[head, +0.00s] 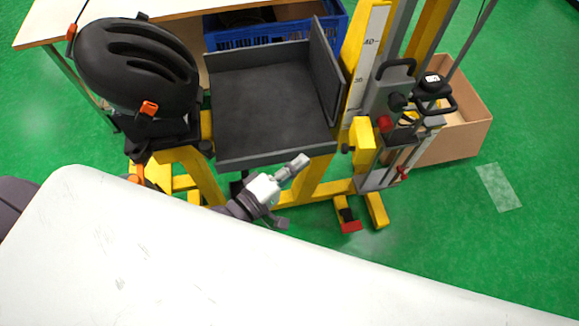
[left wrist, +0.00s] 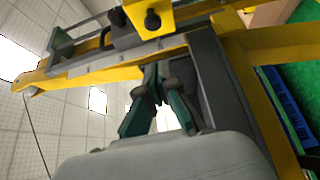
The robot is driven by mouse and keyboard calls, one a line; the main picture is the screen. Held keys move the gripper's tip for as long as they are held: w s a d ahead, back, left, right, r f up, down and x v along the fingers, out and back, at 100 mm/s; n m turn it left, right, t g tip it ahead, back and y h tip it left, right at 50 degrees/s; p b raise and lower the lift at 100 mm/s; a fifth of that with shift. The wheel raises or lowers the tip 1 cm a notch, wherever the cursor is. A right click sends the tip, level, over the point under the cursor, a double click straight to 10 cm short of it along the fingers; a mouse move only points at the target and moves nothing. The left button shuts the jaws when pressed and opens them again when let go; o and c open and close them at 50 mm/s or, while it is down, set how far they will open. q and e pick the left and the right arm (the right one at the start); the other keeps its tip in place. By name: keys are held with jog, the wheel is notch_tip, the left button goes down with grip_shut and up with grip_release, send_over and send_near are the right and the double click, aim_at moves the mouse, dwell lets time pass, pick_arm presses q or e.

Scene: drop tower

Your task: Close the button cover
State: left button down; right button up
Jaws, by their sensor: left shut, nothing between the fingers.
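A yellow box (head: 363,136) is fixed to the drop tower's column, with a small red part (head: 385,124) at its upper right. I cannot tell whether this red part is the button or its cover, and no cover can be made out clearly. In the left wrist view a yellow block (left wrist: 148,16) with black knobs is at the top. My left gripper (head: 301,161) is shut and empty. It is in front of the tower's dark platform, left of the yellow box and apart from it. Its fingers meet below the yellow frame in the left wrist view (left wrist: 157,75). My right gripper is not in view.
The dark platform (head: 268,95) has raised walls. A black helmet (head: 135,65) is mounted at its left. A cardboard box (head: 465,125) stands behind the column at right, and a blue crate (head: 260,38) is behind the platform. Yellow legs stand around my left arm. The green floor at right is mostly clear.

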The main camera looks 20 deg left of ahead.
aim_at(355, 141)
pick_arm(q)
jog(key=w+d+p, duration=0.1)
jog(key=w+d, duration=0.4)
jog(key=d, duration=0.1)
jog(key=shift+p, duration=0.4)
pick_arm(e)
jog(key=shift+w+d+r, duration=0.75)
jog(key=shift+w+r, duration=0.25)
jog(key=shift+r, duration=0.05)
pick_arm(q)
jog(key=shift+s, duration=0.1)
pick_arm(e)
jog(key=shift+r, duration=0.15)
